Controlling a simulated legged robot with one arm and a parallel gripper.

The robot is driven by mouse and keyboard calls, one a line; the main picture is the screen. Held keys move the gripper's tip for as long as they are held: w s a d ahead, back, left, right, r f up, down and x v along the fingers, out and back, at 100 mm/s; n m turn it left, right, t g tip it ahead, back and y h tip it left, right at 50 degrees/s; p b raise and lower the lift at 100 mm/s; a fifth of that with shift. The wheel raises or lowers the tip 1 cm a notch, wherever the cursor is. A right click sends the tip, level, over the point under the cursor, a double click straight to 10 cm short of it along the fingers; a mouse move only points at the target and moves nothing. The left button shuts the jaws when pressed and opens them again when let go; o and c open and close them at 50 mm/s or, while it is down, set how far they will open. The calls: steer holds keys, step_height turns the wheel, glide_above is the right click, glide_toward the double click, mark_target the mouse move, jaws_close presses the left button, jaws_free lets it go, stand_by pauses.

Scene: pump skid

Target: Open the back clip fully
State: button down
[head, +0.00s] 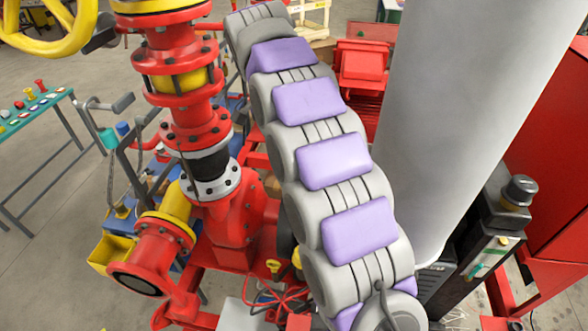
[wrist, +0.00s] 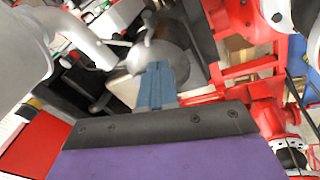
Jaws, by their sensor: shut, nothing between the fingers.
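My gripper (wrist: 158,72) shows in the wrist view as blue-grey fingers closed together, with nothing seen between them. Just beyond the fingertips is a rounded grey metal piece with a thin lever-like arm (wrist: 146,48). I cannot tell whether this is the back clip, or whether the fingers touch it. In the head view my purple-padded grey arm runs down the middle and hides what is behind it. The gripper and the clip cannot be made out there.
A large pale cylinder (head: 460,100) stands right of my arm, beside a black box with a knob (head: 517,192). A green-topped table (head: 35,112) stands far left. Floor is open at lower left.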

steer(key=s+a+p+x, duration=0.1)
steer(key=s+p+x, duration=0.1)
steer(key=x, duration=1.1)
steer(key=shift+s, duration=0.15)
steer(key=shift+d, duration=0.35)
steer(key=shift+a+f, duration=0.1)
steer(key=shift+f, duration=0.05)
